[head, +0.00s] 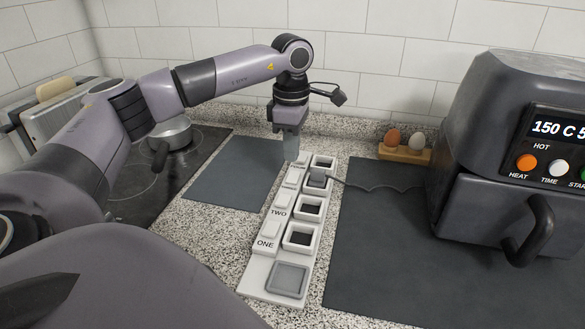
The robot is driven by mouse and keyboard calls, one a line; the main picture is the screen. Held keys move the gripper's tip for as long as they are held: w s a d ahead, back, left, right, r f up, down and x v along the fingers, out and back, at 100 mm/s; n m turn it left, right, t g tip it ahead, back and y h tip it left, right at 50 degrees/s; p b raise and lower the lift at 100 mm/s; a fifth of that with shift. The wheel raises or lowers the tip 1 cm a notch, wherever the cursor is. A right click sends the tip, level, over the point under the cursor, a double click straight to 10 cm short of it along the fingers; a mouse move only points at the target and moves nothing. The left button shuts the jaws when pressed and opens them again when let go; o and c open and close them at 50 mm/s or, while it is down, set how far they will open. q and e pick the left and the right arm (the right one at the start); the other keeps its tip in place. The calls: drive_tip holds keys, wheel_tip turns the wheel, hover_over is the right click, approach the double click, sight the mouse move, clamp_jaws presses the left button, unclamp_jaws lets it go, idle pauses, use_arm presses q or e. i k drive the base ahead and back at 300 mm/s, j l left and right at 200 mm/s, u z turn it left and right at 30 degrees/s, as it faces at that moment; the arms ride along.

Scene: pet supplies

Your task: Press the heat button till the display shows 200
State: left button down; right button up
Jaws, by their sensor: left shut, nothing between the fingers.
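The dark air fryer (500,120) stands at the right, partly cut off by the picture's edge. Its display (556,128) reads "150 C 5", with the rest cut off. The orange heat button (526,162) is below the display, above the label HEAT. My left gripper (291,156) points down, shut and empty, at the far end of the white power strip (262,270), well left of the air fryer. Whether its fingertips touch the strip I cannot tell. My right gripper is not in view.
A plug (318,178) with a dark cord (385,186) sits in one strip socket. The TIME button (557,168) is beside the heat button. An egg holder (404,154), dark mats (370,270), a pot (171,132) on the hob and a toaster (65,108) surround the strip.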

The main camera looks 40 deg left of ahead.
sight(525, 163)
drive_tip(key=k, duration=1)
